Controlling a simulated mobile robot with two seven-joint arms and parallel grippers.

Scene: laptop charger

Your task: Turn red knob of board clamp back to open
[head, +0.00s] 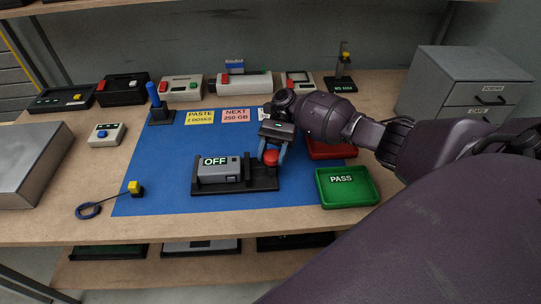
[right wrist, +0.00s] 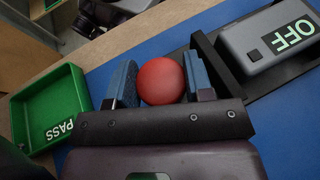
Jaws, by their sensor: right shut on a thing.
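The board clamp (head: 235,186) is a dark fixture on the blue mat, with a grey block (head: 220,171) marked OFF lying in it. The block also shows at the upper right of the right wrist view (right wrist: 268,42). The red knob (head: 271,158) is at the clamp's right end and shows as a round ball in the right wrist view (right wrist: 161,81). My right gripper (head: 272,150) comes down over the knob and is shut on it, with one blue-padded finger on each side (right wrist: 160,84). My left gripper is not in view.
A green PASS tray (head: 347,187) stands right of the clamp, with a red tray (head: 332,150) behind it, partly hidden by my arm. A yellow-ended cable (head: 136,188) lies at the left.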

